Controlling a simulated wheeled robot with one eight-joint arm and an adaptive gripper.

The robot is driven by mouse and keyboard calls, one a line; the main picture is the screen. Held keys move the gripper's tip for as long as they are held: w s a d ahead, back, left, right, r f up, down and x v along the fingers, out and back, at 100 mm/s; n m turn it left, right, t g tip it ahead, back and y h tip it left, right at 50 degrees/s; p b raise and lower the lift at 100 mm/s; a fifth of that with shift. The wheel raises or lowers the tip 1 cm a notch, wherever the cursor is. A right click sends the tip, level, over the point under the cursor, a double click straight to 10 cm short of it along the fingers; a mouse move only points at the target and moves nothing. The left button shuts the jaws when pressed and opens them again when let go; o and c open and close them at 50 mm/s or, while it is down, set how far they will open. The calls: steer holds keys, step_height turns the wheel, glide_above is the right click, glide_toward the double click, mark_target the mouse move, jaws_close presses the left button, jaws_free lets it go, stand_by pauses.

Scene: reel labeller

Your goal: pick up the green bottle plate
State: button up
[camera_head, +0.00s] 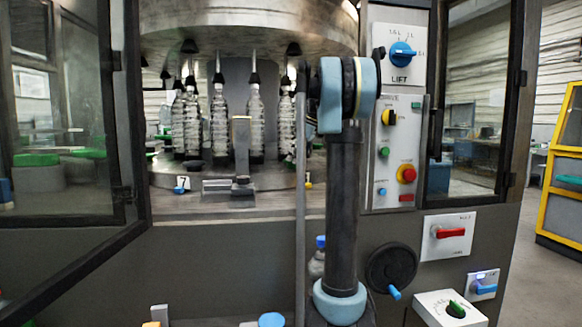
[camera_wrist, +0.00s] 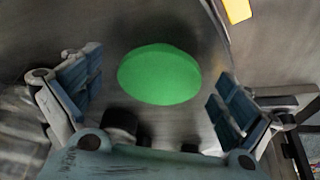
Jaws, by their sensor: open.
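The green bottle plate (camera_wrist: 160,74) shows in the wrist view as a flat green disc on a grey metal surface. My gripper (camera_wrist: 158,98) is open, with one blue-padded finger to the left of the plate and one to the right. The plate lies between and a little beyond the fingers, and neither finger visibly touches it. The height of the fingers over the plate is hard to tell. In the head view I cannot make out the plate or my gripper; my arm stands in front of the machine.
Clear bottles (camera_head: 220,118) stand in the carousel behind the open machine doors. A control panel (camera_head: 398,150) with knobs and buttons is right of my arm. A black handwheel (camera_head: 391,268) is below it. A yellow part (camera_wrist: 237,10) shows at the wrist view's top edge.

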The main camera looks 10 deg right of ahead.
steer(key=c, duration=1.2)
steer(key=shift+c, duration=0.2)
step_height(320, 180, up, 17)
stand_by(1.0)
